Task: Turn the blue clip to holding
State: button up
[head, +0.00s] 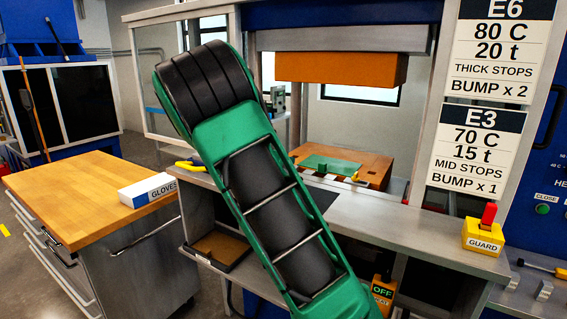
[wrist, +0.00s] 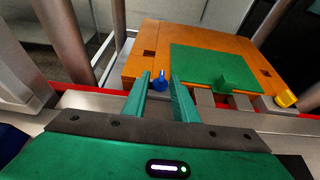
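The blue clip (wrist: 160,82) is at the near edge of the orange plate (wrist: 143,60) in the wrist view, with a small pale mark on it. My gripper (wrist: 160,92) is open, with its two green fingertips on either side of the clip in the picture. I cannot tell whether they touch it. A green panel (wrist: 205,62) with a raised green tab lies on the plate. A yellow clip (wrist: 286,99) is at the plate's near right corner. In the head view my arm hides the blue clip and gripper; the orange plate (head: 372,163) shows behind it.
An orange block (head: 340,69) hangs above the plate. A yellow GUARD box (head: 482,238) with a red knob stands on the grey ledge at right. Metal posts (wrist: 68,45) rise left of the plate. A wooden-topped cabinet (head: 75,190) with a gloves box (head: 149,190) stands at left.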

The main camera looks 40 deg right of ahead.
jog(key=shift+x, duration=1.15)
grip_shut()
